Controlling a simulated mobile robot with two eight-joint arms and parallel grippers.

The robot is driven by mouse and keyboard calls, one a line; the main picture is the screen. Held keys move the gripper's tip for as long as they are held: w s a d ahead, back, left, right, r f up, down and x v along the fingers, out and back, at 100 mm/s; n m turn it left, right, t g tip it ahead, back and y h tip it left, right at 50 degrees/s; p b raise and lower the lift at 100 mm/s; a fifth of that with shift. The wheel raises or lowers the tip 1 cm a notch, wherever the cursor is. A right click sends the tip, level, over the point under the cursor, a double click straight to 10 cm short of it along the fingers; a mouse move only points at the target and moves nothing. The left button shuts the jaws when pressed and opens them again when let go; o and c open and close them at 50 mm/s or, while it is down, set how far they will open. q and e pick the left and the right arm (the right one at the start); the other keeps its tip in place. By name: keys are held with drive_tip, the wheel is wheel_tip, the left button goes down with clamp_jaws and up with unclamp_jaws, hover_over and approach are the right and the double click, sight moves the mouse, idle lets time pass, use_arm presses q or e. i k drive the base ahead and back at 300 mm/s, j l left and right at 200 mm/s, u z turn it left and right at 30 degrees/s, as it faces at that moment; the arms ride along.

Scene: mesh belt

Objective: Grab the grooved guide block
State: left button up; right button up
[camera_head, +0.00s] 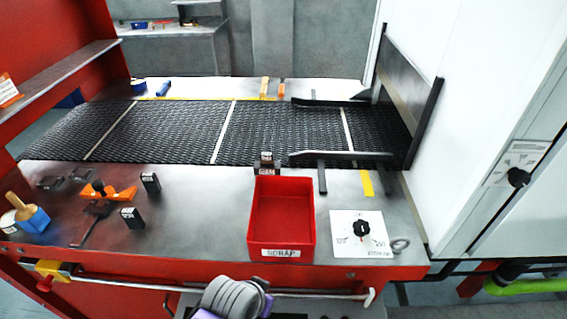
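I cannot tell for sure which piece is the grooved guide block. A small dark block with a pale label (266,163) stands just behind the red bin, its lower part partly hidden. Two small black labelled blocks stand on the left of the metal table, one farther back (150,183) and one nearer (132,217). Left of them is an orange piece (122,194) with a dark part at its middle. Flat dark pieces (50,183) lie behind it. Neither gripper's fingers show.
The red scrap bin (281,253) stands at the table's front edge, looking empty. A dial panel (345,246) is to its right. The black mesh belt (180,130) runs behind, with dark guide rails (340,156) at the right. A blue-based brush (35,219) stands at left.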

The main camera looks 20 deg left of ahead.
sight(267, 158)
drive_tip(key=l+u, duration=0.3)
drive_tip(key=u, duration=0.15)
drive_tip(key=i+l+u, duration=0.1)
drive_tip(key=l+u, duration=0.2)
drive_tip(key=u, duration=0.2)
